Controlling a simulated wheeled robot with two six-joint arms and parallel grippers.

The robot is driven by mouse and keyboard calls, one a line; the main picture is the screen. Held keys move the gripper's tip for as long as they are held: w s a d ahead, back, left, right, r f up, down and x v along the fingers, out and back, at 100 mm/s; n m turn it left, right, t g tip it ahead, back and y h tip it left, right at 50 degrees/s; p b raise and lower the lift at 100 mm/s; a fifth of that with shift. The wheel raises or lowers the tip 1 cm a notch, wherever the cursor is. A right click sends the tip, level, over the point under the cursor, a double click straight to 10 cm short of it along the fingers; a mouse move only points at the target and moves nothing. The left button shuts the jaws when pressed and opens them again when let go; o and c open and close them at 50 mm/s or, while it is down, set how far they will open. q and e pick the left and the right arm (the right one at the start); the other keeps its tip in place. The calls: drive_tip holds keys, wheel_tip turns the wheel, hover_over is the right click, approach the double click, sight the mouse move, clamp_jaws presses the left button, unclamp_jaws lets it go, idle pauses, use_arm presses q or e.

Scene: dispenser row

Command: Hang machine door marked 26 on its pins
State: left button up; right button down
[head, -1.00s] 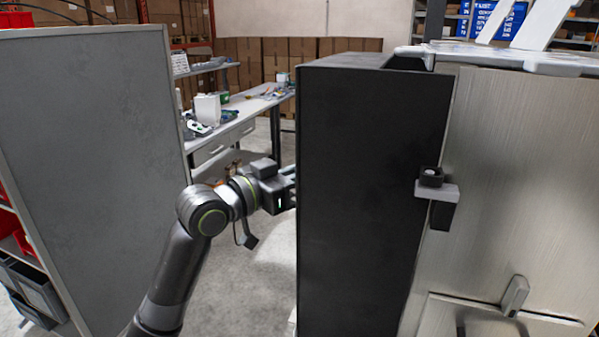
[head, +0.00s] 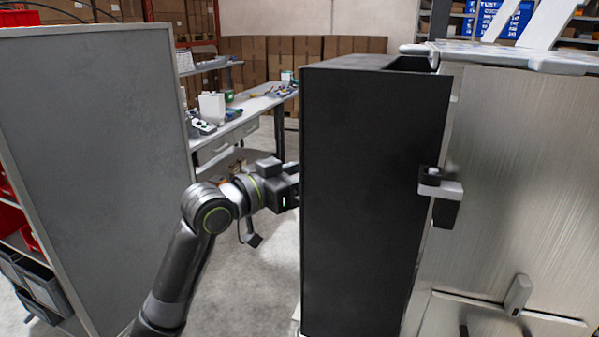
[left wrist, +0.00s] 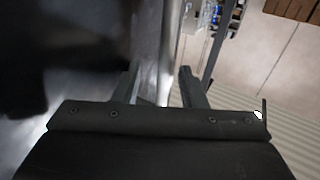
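The machine door (head: 375,190) is a tall dark panel with some depth, upright in the middle of the head view. No number is readable on it. My left gripper (head: 293,190) reaches its left edge; the fingertips are hidden behind it. In the left wrist view my left gripper (left wrist: 158,88) has its fingers on both sides of a grey upright part, seemingly the door. A black hinge block (head: 430,176) on the door's right edge is beside and left of an upright pin (head: 452,168) on a light grey bracket (head: 441,189). My right gripper is not in view.
The brushed-metal machine (head: 530,180) fills the right side, with a grey handle (head: 518,294) low on it. A grey cabinet (head: 95,150) stands at left. A workbench (head: 245,115) is behind. Free floor (head: 240,290) shows between cabinet and door.

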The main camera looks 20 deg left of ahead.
use_arm(q)
drive_tip(key=p+v, duration=0.9)
drive_tip(key=v, duration=0.8)
drive_tip(key=shift+s, duration=0.2)
drive_tip(key=shift+a, duration=0.15)
